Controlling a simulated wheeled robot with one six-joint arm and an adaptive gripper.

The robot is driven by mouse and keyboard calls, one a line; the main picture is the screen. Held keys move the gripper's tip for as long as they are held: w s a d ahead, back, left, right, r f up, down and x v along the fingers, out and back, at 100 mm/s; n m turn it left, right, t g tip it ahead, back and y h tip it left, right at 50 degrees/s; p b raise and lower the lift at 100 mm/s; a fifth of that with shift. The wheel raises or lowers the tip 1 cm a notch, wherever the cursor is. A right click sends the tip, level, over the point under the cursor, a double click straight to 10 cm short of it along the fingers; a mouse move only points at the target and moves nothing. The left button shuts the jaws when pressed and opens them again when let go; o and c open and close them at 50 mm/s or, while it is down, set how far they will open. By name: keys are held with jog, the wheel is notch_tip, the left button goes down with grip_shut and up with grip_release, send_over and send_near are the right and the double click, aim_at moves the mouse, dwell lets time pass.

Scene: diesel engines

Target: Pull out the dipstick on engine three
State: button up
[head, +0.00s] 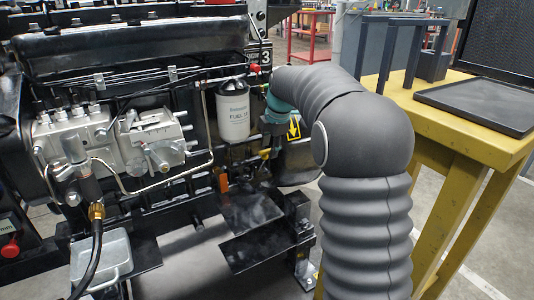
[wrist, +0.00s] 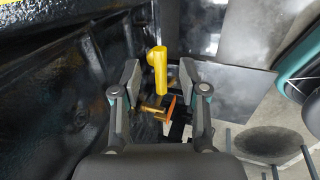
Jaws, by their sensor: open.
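In the wrist view, a bright yellow handle (wrist: 157,66), which looks like the dipstick's, stands out beside the black engine block. My gripper (wrist: 159,78) is open. Its two fingers lie left and right of the handle in the picture, with a visible gap on each side; I cannot tell the exact depth between them. In the head view, my arm reaches over to engine three (head: 95,55), marked by a "3" plate (head: 265,56).
A white fuel filter (head: 232,110) hangs on the engine left of my gripper. A brass fitting and an orange piece (wrist: 171,106) sit just below the yellow handle in the wrist view. A yellow table (head: 440,125) with a black tray (head: 480,108) stands right of my arm.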

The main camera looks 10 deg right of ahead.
jog(key=shift+x, duration=1.15)
